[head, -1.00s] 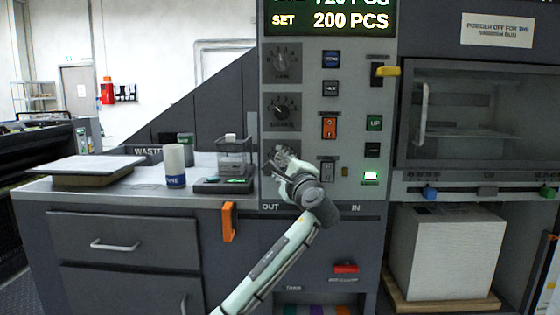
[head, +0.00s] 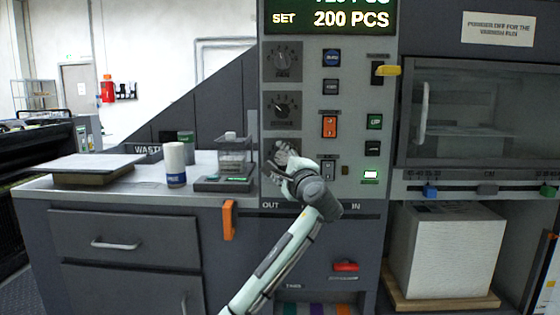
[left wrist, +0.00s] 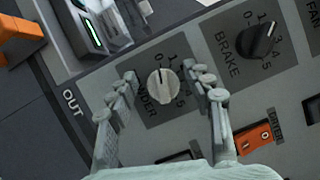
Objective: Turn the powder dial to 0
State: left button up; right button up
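The powder dial (left wrist: 164,88) is a pale round knob on a dark plate in the left wrist view. The start of its label is hidden by a finger. A dark mark on the knob's upper side appears to point near the 0, but the exact setting is hard to read. My left gripper (left wrist: 160,74) is open, with one finger to each side of the knob and visible gaps between. In the head view my left gripper (head: 279,171) is at the lowest dial on the panel and partly covers it. My right gripper is not in view.
The brake dial (left wrist: 259,40) is beside the powder dial, with an orange switch (left wrist: 258,137) close to the right finger. In the head view, a clear container (head: 235,158) and white cylinder (head: 175,160) stand on the counter left of the panel. An orange handle (head: 229,221) juts out below.

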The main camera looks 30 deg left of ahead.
pick_arm(q)
jog(key=v, duration=1.2)
dwell(0.4)
